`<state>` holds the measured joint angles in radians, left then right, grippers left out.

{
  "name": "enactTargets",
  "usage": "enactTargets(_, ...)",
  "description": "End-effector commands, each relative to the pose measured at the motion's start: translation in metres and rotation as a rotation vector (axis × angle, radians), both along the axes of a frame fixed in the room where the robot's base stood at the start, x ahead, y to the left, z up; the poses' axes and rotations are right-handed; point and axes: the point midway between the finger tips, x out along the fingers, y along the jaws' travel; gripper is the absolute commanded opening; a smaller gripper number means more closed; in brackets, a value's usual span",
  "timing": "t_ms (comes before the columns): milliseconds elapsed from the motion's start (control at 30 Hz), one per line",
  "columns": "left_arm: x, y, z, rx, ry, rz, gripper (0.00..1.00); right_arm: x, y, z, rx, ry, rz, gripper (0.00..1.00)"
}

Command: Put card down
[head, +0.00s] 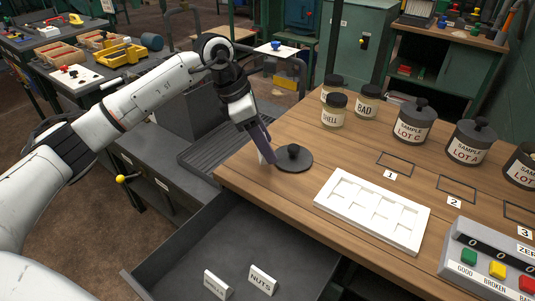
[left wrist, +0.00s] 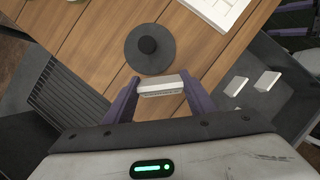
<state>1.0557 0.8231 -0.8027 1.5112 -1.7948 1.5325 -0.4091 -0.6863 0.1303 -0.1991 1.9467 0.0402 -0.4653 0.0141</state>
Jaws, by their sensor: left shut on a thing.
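My left gripper (head: 267,157) is at the near left edge of the wooden table (head: 310,190), pointing down. It is shut on a small white card (left wrist: 161,86), held between the two purple fingers (left wrist: 158,102) in the left wrist view. In the head view the fingers hide most of the card, and its text cannot be read. Whether the card touches the table cannot be told. A black round lid with a knob (head: 295,159) lies on the table just right of the gripper. My right gripper is not in view.
An open grey drawer (head: 235,250) below holds two upright cards, one reading NUTS (head: 262,280). A white compartment tray (head: 372,210) lies right of the lid. Labelled jars (head: 415,122) stand behind. A button box (head: 492,262) is at the right. Marked outlines (head: 396,164) are empty.

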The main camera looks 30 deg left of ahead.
Motion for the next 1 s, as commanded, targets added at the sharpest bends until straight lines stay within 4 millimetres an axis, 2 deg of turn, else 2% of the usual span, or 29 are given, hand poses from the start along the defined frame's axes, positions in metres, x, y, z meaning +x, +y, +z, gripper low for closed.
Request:
enactTargets(300, -0.001, 0.000, -0.037, 0.001, 0.002, -0.002, 0.26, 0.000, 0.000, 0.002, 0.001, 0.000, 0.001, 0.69)
enactTargets(667, 0.000, 0.000, -0.042, 0.000, 0.000, -0.002, 0.26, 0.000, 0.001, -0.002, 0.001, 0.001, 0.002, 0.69)
enactTargets(700, 0.000, 0.000, -0.041, 0.000, 0.000, -0.002, 0.56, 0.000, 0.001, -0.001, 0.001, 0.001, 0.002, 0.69)
enactTargets(767, 0.000, 0.000, -0.041, 0.001, 0.001, -0.002, 0.66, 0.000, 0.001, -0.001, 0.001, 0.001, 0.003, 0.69)
enactTargets(800, 0.000, 0.000, -0.041, 0.001, 0.001, -0.002, 0.69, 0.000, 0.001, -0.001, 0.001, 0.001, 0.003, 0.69)
enactTargets(1000, -0.001, 0.000, -0.041, 0.001, 0.001, -0.002, 0.69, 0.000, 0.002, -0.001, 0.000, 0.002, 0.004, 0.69)
